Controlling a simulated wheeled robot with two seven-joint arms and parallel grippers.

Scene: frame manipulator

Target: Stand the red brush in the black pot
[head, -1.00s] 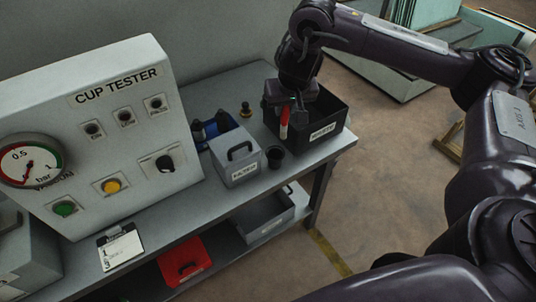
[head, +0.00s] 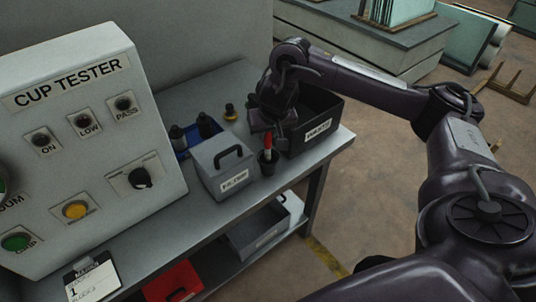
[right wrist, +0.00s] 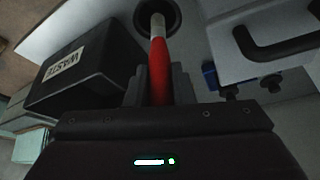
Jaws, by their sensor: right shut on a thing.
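The red brush (head: 267,141), red with a pale lower end, points downward in my right gripper (head: 266,132). The gripper is shut on its upper part. The small black pot (head: 268,165) stands on the bench directly below. The brush's pale end overlaps the pot's mouth in the head view; how deep it reaches is unclear. In the right wrist view the brush (right wrist: 159,68) runs from between the fingers toward the dark pot mouth (right wrist: 145,14). My left gripper is not in view.
A black waste bin (head: 315,120) stands just right of the pot. A grey lidded box with a handle (head: 222,168) stands to its left, with a blue tray of dark bottles (head: 181,143) behind. The cup tester panel (head: 90,150) fills the left. The bench's front edge is close.

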